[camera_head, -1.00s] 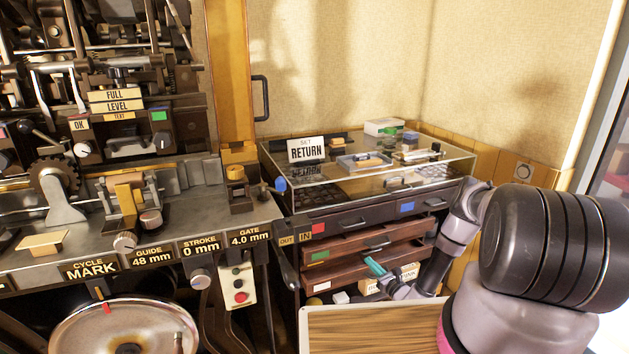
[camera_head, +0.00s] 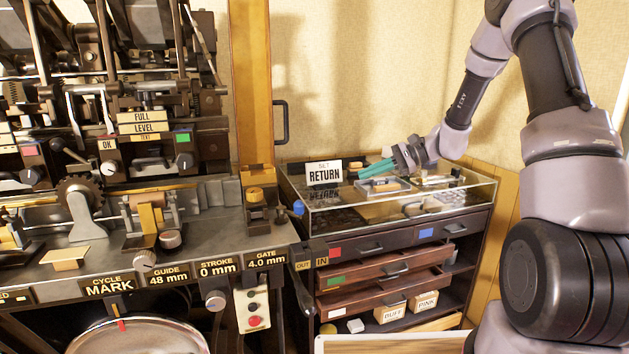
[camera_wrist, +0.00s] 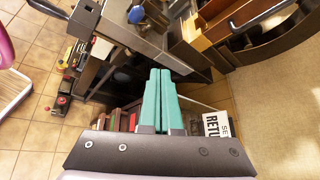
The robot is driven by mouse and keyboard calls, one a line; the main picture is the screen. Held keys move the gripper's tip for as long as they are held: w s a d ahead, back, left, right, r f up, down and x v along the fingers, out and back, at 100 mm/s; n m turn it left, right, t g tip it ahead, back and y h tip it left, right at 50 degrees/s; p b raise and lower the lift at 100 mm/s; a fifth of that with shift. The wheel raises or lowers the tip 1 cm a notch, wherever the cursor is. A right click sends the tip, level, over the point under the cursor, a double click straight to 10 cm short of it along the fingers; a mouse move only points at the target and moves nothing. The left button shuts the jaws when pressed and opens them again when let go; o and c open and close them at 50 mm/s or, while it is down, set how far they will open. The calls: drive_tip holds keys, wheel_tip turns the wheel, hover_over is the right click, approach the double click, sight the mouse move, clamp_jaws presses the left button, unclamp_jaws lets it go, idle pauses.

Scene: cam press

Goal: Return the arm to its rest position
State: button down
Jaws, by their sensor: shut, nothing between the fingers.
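My gripper (camera_head: 376,170) has teal fingers and is in the head view, in front of or above the glass-topped cabinet (camera_head: 470,198). My arm comes up from the lower right and bends down to it. In the wrist view the two teal fingers (camera_wrist: 158,98) lie together, shut with nothing between them. The fingers point left in the head view, towards the RETURN sign (camera_head: 324,172). The sign also shows in the wrist view (camera_wrist: 212,125), right of the fingers. The fingers appear clear of the glass, but the exact gap cannot be told.
The press (camera_head: 110,255) with its levers and control labels fills the left. Two wooden drawers (camera_head: 375,268) stand partly out below the glass top. Boxes marked BUFF (camera_head: 392,314) and PINK (camera_head: 426,301) sit on a lower shelf. A wall is behind.

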drive_tip(key=s+d+r+n+t+h, duration=0.2)
drive_tip(key=s+r, duration=0.4)
drive_tip(key=s, duration=0.3)
drive_tip(key=s+d+r+n+t+h, duration=0.2)
drive_tip(key=s+d+r+h, duration=0.2)
drive_tip(key=s+r, duration=0.3)
drive_tip(key=s+d+r+n+t+h, duration=0.2)
drive_tip(key=s+r+h, duration=0.3)
drive_tip(key=s, duration=0.6)
drive_tip(key=shift+d+r+t, duration=0.3)
drive_tip(key=shift+d+r, duration=0.4)
drive_tip(key=shift+d, duration=0.2)
drive_tip(key=shift+s, duration=0.1)
